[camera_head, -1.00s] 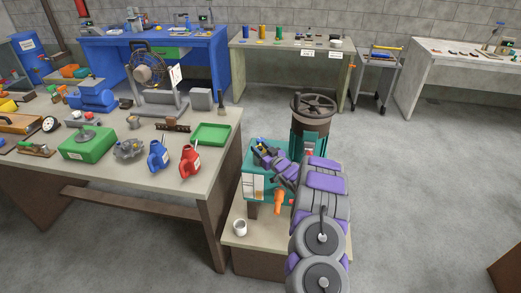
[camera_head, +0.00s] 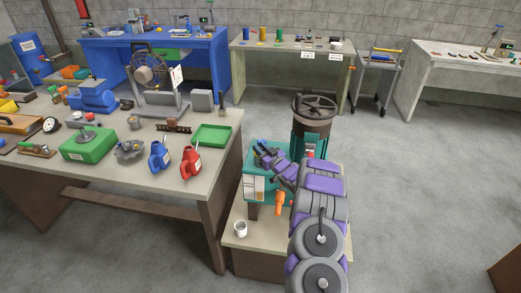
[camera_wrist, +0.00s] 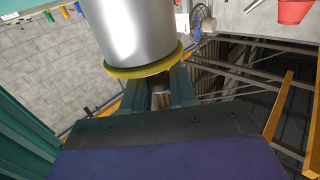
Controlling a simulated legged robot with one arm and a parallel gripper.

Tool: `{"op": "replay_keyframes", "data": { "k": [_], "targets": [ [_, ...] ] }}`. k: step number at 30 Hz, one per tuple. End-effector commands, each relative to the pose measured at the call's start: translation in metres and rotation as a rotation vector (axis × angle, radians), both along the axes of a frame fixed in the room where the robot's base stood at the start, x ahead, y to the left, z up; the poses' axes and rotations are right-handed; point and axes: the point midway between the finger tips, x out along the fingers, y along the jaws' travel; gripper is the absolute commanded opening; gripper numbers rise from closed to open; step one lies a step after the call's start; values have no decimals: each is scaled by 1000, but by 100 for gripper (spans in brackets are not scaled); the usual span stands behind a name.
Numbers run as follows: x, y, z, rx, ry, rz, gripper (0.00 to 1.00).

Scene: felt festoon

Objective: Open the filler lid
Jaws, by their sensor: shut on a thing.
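In the wrist view, a large silver round part with a yellow rim (camera_wrist: 147,66), seemingly the filler lid, fills the upper middle. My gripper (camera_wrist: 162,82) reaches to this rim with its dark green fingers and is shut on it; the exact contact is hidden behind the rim. In the head view, my gripper (camera_head: 268,157) is over the top of a teal machine (camera_head: 254,189) with a pale panel on its front. My purple and grey arm covers the machine's right part, and the lid cannot be made out there.
A dark handwheel (camera_head: 314,106) tops a brown drum behind the gripper. An orange fitting (camera_head: 279,201) sticks out in front, and a white mug (camera_head: 240,229) stands on the low bench (camera_head: 240,242). The left workbench holds red (camera_head: 190,161) and blue (camera_head: 159,158) cans. Floor to the right is clear.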

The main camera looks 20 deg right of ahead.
Motion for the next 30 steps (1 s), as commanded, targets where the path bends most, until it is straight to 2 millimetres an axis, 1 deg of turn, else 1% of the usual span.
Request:
{"op": "replay_keyframes", "data": {
  "k": [9, 17, 29, 30],
  "targets": [
    [0, 0, 2, 5, 6, 0, 0],
    [-1, 1, 10, 59, 89, 0, 0],
    [-2, 2, 9, 77, 111, -1, 0],
    [-2, 1, 9, 77, 111, -1, 28]
  ]
}}
